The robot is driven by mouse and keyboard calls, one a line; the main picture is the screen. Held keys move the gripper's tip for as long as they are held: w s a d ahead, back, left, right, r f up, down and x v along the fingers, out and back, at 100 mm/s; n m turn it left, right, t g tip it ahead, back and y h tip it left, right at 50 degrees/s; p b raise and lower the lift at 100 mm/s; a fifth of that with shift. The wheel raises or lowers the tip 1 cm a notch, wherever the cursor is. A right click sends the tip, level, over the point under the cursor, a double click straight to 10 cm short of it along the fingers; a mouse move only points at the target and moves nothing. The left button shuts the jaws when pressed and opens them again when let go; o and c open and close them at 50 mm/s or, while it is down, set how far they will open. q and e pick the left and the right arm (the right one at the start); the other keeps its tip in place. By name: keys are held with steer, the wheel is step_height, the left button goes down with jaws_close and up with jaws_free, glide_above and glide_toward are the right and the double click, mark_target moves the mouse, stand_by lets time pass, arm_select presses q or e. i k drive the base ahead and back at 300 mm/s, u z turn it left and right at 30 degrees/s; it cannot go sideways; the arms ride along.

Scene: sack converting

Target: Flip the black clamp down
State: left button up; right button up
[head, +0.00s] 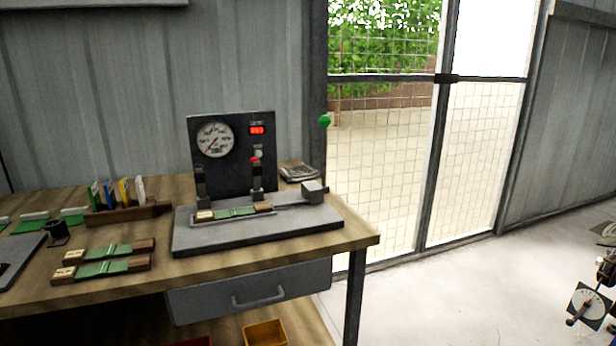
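A test stand (226,239) with a grey base and a black upright panel stands on the wooden bench. Two dark upright clamp-like parts rise in front of the panel: one on the left (201,183), and one nearer the middle (257,183) with a red knob (254,160) near its top. Both look raised; I cannot tell for certain which is the black clamp. A green strip with wooden end blocks (236,212) lies on the base below them. Neither of my grippers is in view.
The panel carries a round gauge (215,139) and a red display (257,130). A grey block (314,191) sits at the base's right end. Two more green strips (107,252), a card rack (127,212) and a dark cup (57,232) are left.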

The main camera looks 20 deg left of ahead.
mark_target(199, 176)
steer(key=z, duration=0.4)
steer(key=i, duration=5.6)
steer(key=u, duration=4.8)
steer(key=i, duration=1.65)
steer(key=k, duration=0.5)
steer(key=z, duration=0.1)
